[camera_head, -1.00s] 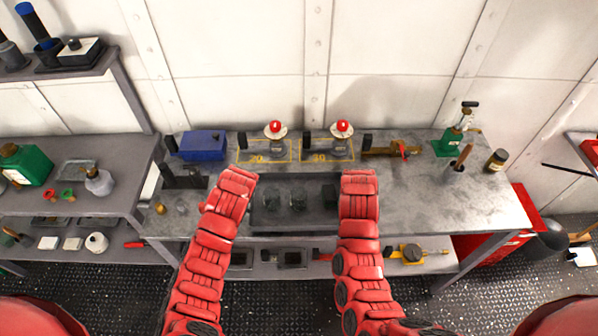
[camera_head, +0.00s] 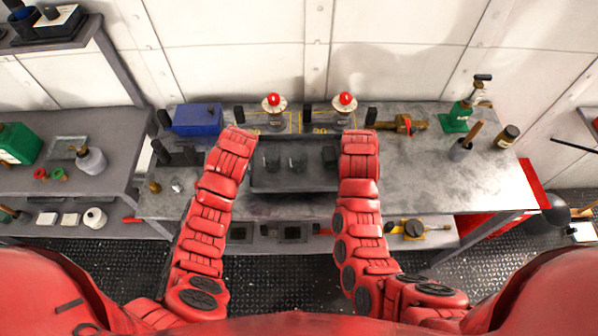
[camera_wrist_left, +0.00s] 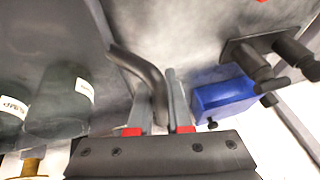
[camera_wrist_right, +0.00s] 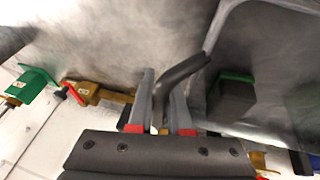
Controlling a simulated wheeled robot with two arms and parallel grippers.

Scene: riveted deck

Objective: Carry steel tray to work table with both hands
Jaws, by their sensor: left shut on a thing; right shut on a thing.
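The steel tray (camera_head: 293,185) is dark and shallow, with black handles at its two ends. In the head view it is between my arms, over the front middle of the grey work table (camera_head: 430,185); I cannot tell whether it touches the top. It holds two dark jars (camera_wrist_left: 60,100) and a dark block with a green top (camera_wrist_right: 235,95). My left gripper (camera_wrist_left: 157,88) is shut on the left handle (camera_wrist_left: 138,65). My right gripper (camera_wrist_right: 163,88) is shut on the right handle (camera_wrist_right: 185,72). In the head view my arms hide both grips.
Behind the tray stand two red-topped lamps (camera_head: 274,110) (camera_head: 345,110) on yellow-marked spots. A blue box (camera_head: 197,120) is at the back left. The table's right front is clear.

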